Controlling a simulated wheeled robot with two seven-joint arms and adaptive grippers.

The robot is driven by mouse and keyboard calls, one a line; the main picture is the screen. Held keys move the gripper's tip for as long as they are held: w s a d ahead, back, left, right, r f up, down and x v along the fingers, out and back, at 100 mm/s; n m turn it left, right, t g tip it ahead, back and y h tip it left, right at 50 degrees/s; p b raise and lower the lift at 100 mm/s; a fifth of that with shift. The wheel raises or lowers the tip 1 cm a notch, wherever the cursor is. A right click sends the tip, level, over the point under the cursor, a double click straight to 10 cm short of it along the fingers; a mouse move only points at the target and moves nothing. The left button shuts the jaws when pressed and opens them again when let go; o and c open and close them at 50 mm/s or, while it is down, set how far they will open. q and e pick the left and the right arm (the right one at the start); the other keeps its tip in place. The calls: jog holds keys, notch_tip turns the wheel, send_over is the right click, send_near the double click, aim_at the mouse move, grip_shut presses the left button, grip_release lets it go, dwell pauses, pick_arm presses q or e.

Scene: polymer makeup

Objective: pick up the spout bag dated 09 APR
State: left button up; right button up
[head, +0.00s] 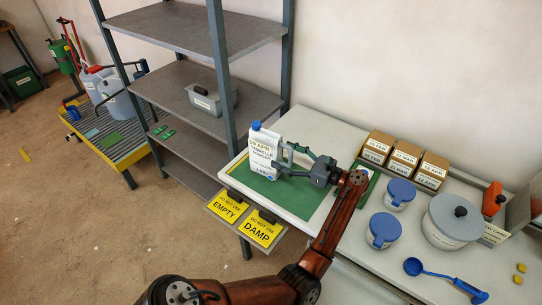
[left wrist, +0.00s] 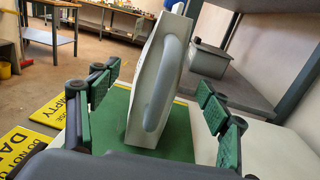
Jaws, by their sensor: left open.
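The white spout bag (head: 265,152) with a blue cap stands upright on the green mat (head: 312,200) at the left end of the bench. Its label has a date line on a yellow band that appears to read 09 APR; the smaller print is hard to read. My left gripper (head: 286,161) is open at the bag's right side, the side with the handle. In the left wrist view the bag (left wrist: 145,90) and its grey loop handle stand between the spread green-padded fingers (left wrist: 160,108), with gaps on both sides. My right gripper is not in view.
Yellow EMPTY (head: 227,207) and DAMP (head: 261,230) signs sit at the bench's front left edge. A grey shelf rack (head: 190,85) stands behind. Several small boxes (head: 405,158), blue-lidded tubs (head: 384,229), a large grey pot (head: 452,218) and a blue scoop (head: 440,272) occupy the right.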

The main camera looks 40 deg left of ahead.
aim_at(266, 146)
pick_arm(q)
jog(key=x, duration=0.4)
jog(key=r+x, duration=0.1)
jog(key=x, duration=0.2)
jog(key=shift+a+f, duration=0.1)
jog(key=shift+a, duration=0.25)
jog(key=shift+c, duration=0.4)
jog(key=c, duration=1.3)
